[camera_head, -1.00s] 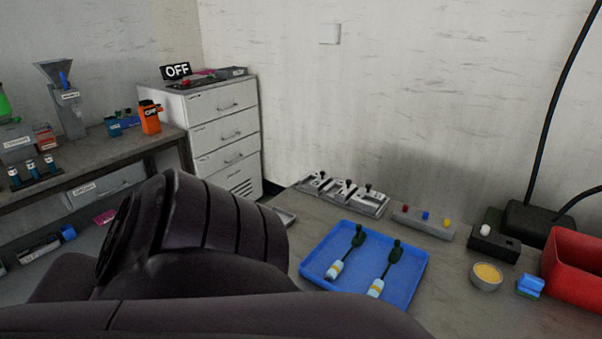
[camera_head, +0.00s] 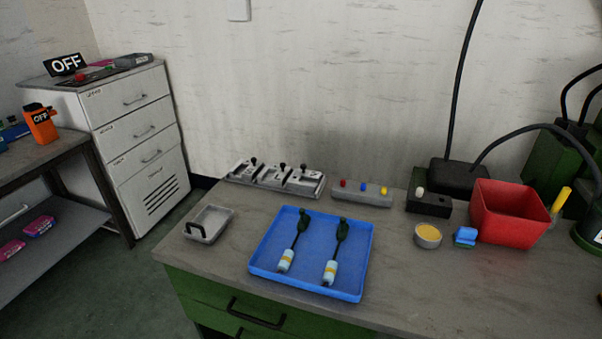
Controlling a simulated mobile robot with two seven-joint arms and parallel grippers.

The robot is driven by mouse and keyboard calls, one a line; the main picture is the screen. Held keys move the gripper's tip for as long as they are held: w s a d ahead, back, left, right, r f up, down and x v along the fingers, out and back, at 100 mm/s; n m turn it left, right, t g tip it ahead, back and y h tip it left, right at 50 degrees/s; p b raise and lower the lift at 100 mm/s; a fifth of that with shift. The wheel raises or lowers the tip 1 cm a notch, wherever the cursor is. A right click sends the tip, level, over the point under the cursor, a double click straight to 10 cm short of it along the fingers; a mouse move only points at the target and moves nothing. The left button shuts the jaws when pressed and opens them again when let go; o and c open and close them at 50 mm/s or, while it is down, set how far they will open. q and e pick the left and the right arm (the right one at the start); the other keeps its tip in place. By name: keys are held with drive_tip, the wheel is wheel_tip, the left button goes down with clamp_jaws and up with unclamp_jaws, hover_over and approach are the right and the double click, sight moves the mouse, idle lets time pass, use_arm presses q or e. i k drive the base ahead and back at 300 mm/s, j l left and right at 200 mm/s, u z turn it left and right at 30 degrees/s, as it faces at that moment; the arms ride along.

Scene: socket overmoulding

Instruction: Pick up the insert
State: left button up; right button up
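No part is plainly marked as the insert, and I cannot tell which one it is. A blue tray (camera_head: 262,268) on the workbench holds two slim parts. The left part (camera_head: 303,222) and the right part (camera_head: 342,230) each have a dark green end, a thin dark stem and a pale lower end with a yellow band. At the back of the bench, a grey holder (camera_head: 275,178) carries several grey pieces with dark knobs. A small grey metal pan (camera_head: 209,222) with a dark handle sits left of the blue tray. Neither of my grippers is in view.
Behind and right of the tray are a grey bar (camera_head: 362,197) with red, blue and yellow knobs, a black block (camera_head: 428,205), a yellow-filled dish (camera_head: 428,236), a blue block (camera_head: 465,237) and a red bin (camera_head: 510,215). The front right bench top (camera_head: 430,290) is clear.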

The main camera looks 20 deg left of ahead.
sight(275, 171)
drive_tip(key=u, duration=0.75)
drive_tip(key=j+z, duration=0.1)
drive_tip(key=z, duration=0.8)
drive_tip(key=k+j+z, duration=0.1)
drive_tip(key=z, duration=0.8)
drive_tip(key=k+z, duration=0.1)
drive_tip(key=z, duration=0.35)
drive_tip(key=k+j+z, duration=0.1)
drive_tip(key=z, duration=0.35)
drive_tip(key=k+z, duration=0.3)
drive_tip(key=z, duration=0.2)
drive_tip(key=k+z, duration=1.45)
drive_tip(key=z, duration=0.2)
drive_tip(key=k+z, duration=0.6)
drive_tip(key=k, duration=0.15)
drive_tip(key=k+j+z, duration=0.2)
drive_tip(key=k, duration=0.2)
drive_tip(key=k+z, duration=0.2)
drive_tip(key=k, duration=0.2)
